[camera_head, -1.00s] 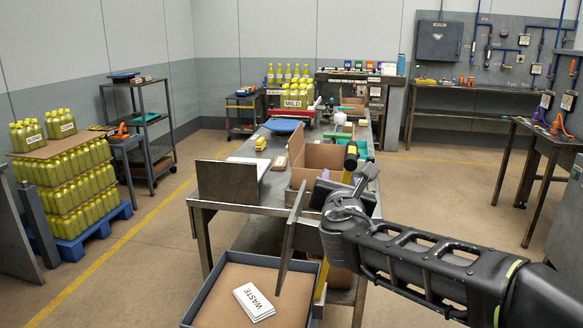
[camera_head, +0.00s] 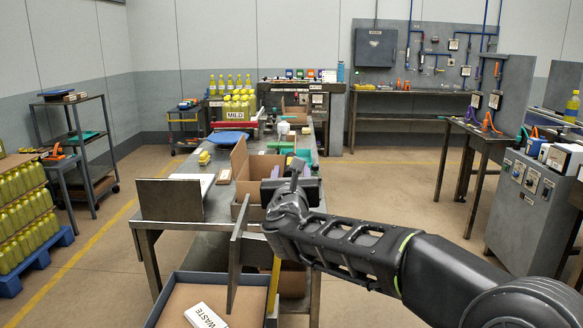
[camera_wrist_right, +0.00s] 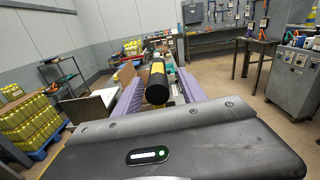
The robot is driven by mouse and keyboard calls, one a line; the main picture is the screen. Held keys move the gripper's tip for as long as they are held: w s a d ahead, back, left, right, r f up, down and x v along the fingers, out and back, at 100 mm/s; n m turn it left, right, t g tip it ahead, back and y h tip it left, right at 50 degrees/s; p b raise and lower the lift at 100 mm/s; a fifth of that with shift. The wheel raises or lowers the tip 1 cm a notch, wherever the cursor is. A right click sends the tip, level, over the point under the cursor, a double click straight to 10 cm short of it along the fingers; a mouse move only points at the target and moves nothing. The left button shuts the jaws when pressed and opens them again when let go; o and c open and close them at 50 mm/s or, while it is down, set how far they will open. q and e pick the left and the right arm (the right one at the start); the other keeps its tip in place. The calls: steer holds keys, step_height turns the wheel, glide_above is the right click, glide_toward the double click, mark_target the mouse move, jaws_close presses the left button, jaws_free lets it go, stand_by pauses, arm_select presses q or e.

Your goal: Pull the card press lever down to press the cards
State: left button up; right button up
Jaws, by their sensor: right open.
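The press lever shows in the right wrist view as a thick black grip (camera_wrist_right: 157,88) with a yellow band. It lies between the two lavender fingers of my right gripper (camera_wrist_right: 160,82), which is open with a gap visible beside the grip. In the head view my right gripper (camera_head: 292,180) is above the near right end of the bench, and it mostly hides the lever's top. A yellow bar (camera_head: 275,278) shows lower down, below the gripper. The cards in the press cannot be made out. My left gripper is not in view.
A grey upright panel (camera_head: 171,200) and an open cardboard box (camera_head: 240,172) stand on the metal bench near the gripper. A thin grey plate (camera_head: 235,258) stands close to my right wrist. A tray with a WASTE card (camera_head: 205,315) is below. Floor to the right is clear.

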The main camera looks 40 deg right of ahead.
steer(key=shift+x, duration=1.3)
steer(key=shift+a, duration=0.1)
steer(key=c, duration=0.8)
jaws_close()
